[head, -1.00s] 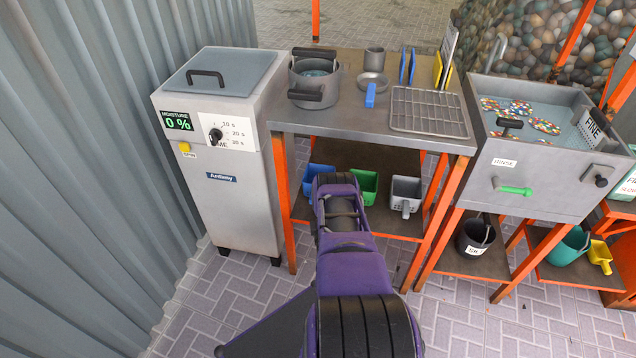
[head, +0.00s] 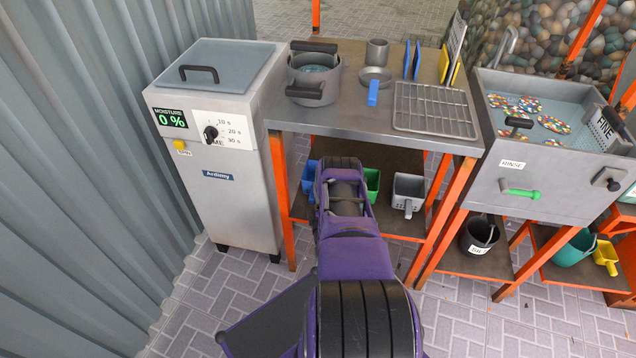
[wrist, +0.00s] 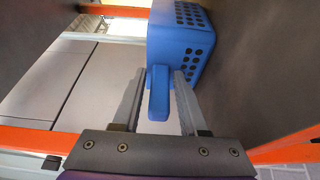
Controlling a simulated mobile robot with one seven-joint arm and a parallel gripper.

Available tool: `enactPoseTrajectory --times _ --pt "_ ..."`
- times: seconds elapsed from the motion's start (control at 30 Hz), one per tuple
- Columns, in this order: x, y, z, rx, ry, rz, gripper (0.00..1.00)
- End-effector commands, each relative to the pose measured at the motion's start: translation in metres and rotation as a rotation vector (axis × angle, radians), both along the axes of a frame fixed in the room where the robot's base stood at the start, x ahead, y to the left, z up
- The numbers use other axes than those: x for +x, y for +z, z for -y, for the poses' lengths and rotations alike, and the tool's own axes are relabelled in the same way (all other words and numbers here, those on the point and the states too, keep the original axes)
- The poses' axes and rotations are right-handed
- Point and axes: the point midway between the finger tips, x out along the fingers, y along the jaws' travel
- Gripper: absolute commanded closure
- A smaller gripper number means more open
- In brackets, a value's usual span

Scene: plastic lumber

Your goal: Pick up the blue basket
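The blue basket (head: 309,178) sits on the lower shelf of the middle table in the head view, partly hidden by my purple arm. In the wrist view the blue basket (wrist: 192,35) fills the upper middle, with rows of round holes in one side. Its handle (wrist: 158,100) sticks out toward my wrist. My gripper (wrist: 160,78) is open, with one finger on each side of the handle. A narrow gap shows between the handle and the fingers. In the head view my gripper is hidden behind the arm.
A green basket (head: 372,183) and a grey basket (head: 408,190) stand to the right on the same shelf. The tabletop with its wire rack (head: 436,110) is above. Orange legs (head: 283,200) and a grey machine (head: 222,175) flank the left.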

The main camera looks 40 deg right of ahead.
Motion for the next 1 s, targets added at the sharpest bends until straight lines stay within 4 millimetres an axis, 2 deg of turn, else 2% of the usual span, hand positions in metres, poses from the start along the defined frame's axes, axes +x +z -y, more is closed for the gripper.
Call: enactPoseTrajectory --times 0.03,0.2,0.23,0.67,0.77,1.0 --pt "0.0 0.0 0.0 0.0 0.0 0.0 0.68" --pt "0.0 0.0 0.0 0.0 0.0 0.0 0.99" --pt "0.0 0.0 0.0 0.0 0.0 0.0 1.0" --pt "0.001 0.003 0.0 -0.001 0.001 0.002 1.0" --pt "0.002 0.015 0.0 -0.001 0.002 0.003 1.0" --pt "0.002 0.063 0.0 -0.002 0.003 0.002 1.0"
